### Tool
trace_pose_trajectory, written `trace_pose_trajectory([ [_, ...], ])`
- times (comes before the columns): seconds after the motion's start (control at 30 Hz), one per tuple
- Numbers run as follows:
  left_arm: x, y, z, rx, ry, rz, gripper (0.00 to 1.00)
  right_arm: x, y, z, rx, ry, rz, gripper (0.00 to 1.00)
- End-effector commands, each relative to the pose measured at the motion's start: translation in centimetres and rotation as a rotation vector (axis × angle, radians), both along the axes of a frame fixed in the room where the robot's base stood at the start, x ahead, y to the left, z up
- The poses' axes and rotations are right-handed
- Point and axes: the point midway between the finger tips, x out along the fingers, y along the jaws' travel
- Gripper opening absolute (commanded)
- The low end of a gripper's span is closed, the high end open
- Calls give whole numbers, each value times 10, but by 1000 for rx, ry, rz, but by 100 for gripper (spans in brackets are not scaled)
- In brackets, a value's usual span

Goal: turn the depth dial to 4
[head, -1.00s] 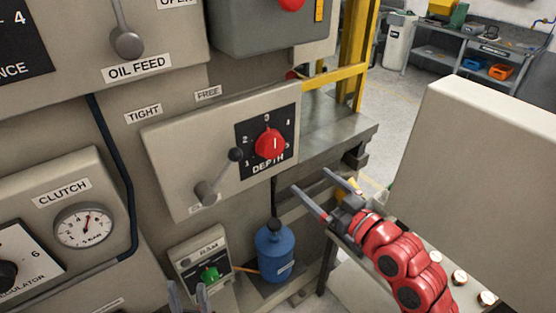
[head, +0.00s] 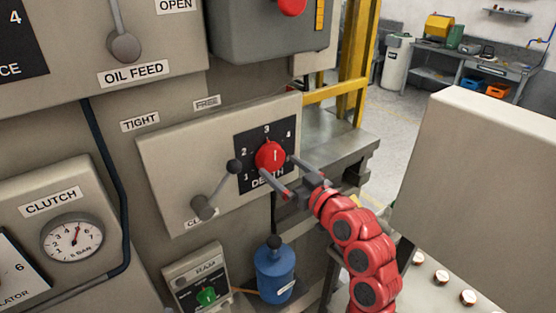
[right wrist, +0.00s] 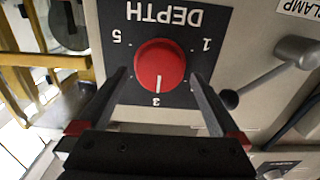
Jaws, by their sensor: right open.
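The red depth dial (head: 270,157) sits on a black plate marked DEPTH, on a beige panel. It also shows in the right wrist view (right wrist: 160,66), upside down, with its white mark pointing at 3. My right gripper (head: 277,166) is open in front of the dial. In the right wrist view its fingers (right wrist: 158,76) are on either side of the dial, with a small gap visible at each side. The 2 and 4 marks are hidden behind the fingers there. My left gripper is not in view.
A grey lever with a black knob (head: 235,166) stands out just left of the dial plate. A blue bottle (head: 275,272) and the RAM box (head: 196,277) are below. A yellow frame (head: 350,91) and a grey ledge (head: 335,140) are to the right.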

Motion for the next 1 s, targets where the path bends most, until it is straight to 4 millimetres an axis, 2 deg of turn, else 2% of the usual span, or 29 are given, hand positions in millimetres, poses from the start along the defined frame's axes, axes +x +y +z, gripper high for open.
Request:
trace_pose_trajectory([
  [0.03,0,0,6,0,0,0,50,5,5,2,-2,4,4,100],
  [0.2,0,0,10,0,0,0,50,16,12,1,2,1,2,100],
  [0.53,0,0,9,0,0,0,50,19,14,-1,1,1,1,100],
  [0.9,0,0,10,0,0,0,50,19,14,-1,1,2,1,33],
  [1.0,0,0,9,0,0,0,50,19,14,-1,2,3,1,31],
])
